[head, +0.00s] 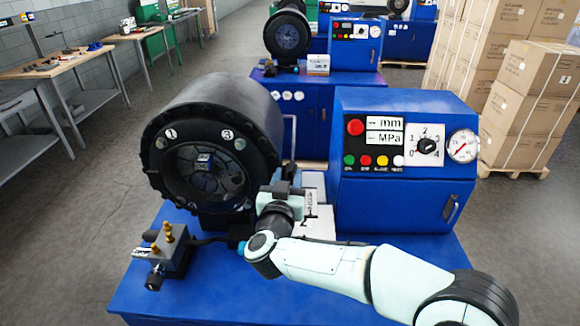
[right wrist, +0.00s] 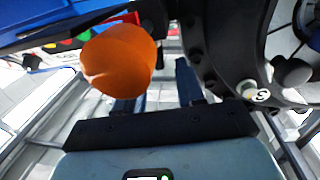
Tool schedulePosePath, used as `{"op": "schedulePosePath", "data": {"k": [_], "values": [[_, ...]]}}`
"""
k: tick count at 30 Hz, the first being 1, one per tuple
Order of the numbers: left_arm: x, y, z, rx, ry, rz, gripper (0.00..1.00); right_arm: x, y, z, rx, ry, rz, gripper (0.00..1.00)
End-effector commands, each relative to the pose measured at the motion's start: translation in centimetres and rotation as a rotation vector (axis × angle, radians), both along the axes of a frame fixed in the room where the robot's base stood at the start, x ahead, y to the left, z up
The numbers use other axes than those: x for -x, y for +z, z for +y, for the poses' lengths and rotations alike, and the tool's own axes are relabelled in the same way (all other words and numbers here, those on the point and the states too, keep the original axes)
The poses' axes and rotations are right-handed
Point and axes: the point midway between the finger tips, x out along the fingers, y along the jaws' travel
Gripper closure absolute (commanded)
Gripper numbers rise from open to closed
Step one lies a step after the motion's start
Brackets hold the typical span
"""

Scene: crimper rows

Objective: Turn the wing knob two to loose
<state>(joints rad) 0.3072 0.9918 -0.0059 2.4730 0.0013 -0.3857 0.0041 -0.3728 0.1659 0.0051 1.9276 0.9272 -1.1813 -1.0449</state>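The black crimper head (head: 262,105) carries a round ring face with small silvery knobs. One knob (head: 161,143) is beside label 1 and another (head: 240,144) beside label 3. I cannot make out a label 2 on the ring. My right gripper (head: 284,188) is just right of the ring's lower right side, apart from the labelled knobs. In the right wrist view its two dark fingers (right wrist: 158,93) stand apart with no knob between them. A silvery knob (right wrist: 247,88) and a dark knob (right wrist: 292,72) show at right. My left gripper is not in view.
A blue control box (head: 400,205) with buttons, a dial (head: 428,146) and a gauge stands right of the head. A brass-fitted block (head: 170,250) is at front left of the blue bench. An orange object (right wrist: 118,62) is close in the right wrist view.

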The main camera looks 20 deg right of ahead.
Motion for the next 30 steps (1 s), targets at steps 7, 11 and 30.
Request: {"op": "schedulePosePath", "data": {"k": [7,11,30], "values": [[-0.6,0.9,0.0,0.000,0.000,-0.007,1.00,-2.5,0.1,-1.6,0.000,-0.001,-0.001,0.62],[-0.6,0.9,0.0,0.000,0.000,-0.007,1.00,-2.9,0.0,-1.8,0.001,0.000,-0.001,0.62],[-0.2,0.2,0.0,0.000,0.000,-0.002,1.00,-2.8,-0.1,-2.1,-0.002,0.057,-0.005,1.00]]}}
